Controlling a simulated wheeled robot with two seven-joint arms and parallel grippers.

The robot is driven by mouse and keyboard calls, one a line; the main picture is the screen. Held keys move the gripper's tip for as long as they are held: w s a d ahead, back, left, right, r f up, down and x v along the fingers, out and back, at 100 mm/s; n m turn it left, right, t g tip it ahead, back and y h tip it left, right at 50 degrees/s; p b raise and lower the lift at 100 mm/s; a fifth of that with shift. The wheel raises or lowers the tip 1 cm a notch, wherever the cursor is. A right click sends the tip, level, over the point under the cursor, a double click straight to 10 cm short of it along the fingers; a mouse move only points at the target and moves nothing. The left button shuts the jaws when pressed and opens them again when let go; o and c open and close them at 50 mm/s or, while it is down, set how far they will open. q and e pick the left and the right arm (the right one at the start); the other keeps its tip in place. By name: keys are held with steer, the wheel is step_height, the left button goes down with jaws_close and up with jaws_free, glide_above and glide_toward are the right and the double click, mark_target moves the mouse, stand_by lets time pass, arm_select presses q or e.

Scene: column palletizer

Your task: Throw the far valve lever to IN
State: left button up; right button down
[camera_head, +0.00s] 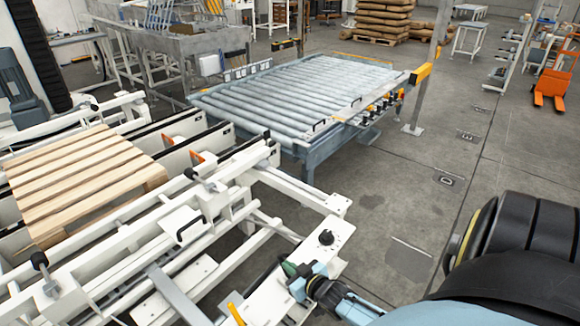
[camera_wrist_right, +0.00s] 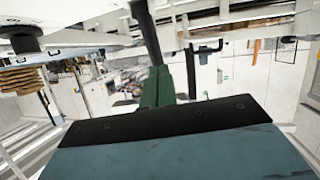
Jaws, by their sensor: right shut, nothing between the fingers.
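My right gripper (camera_head: 289,268) reaches in from the lower right, over the white panel at the front of the conveyor frame. Its green fingers are closed with nothing between them; they also show in the wrist view (camera_wrist_right: 158,88). A yellow-orange lever (camera_head: 236,314) stands on the panel, nearer and left of the gripper. A black knob (camera_head: 326,237) sits at the panel's far end, beyond the gripper. I cannot make out a second orange lever; the gripper covers part of the panel. In the wrist view a dark bar (camera_wrist_right: 146,32) shows just beyond the fingertips; I cannot tell whether they touch. No IN marking is readable.
A wooden pallet (camera_head: 75,180) lies on the white conveyor frame at left. Black-knobbed handles (camera_head: 190,174) stick up from its rails. A grey roller conveyor (camera_head: 290,95) stands behind. The concrete floor (camera_head: 410,200) right of the frame is mostly clear.

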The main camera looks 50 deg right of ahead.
steer(key=p+v, duration=0.2)
steer(key=v, duration=1.1)
steer(key=shift+r+p, duration=0.3)
steer(key=shift+w+d, duration=0.1)
steer(key=shift+w, duration=0.05)
steer(key=s+a+f+g+b, duration=0.2)
steer(key=s+a+f, duration=0.15)
steer(key=f, duration=0.45)
steer(key=s+a+f+g+y+b, duration=0.1)
steer(key=s+a+f+g+b, duration=0.2)
steer(key=f, duration=0.5)
steer(key=s+a+f+g+b, duration=0.1)
steer(key=s+a+f+g, duration=0.1)
steer(key=s+f, duration=0.5)
steer(key=s+a+f+n+g+b, duration=0.1)
steer(key=s+a+f+g+b, duration=0.1)
steer(key=s+f, duration=0.4)
steer(key=s+a+f+n+g+b, duration=0.1)
steer(key=s+a+f+n+g, duration=0.1)
steer(key=s+f, duration=0.5)
steer(key=shift+a+f+g+y+b, duration=0.15)
steer(key=shift+a+g+y+b, duration=0.25)
steer(key=shift+a+g, duration=0.55)
steer(key=shift+s, duration=0.1)
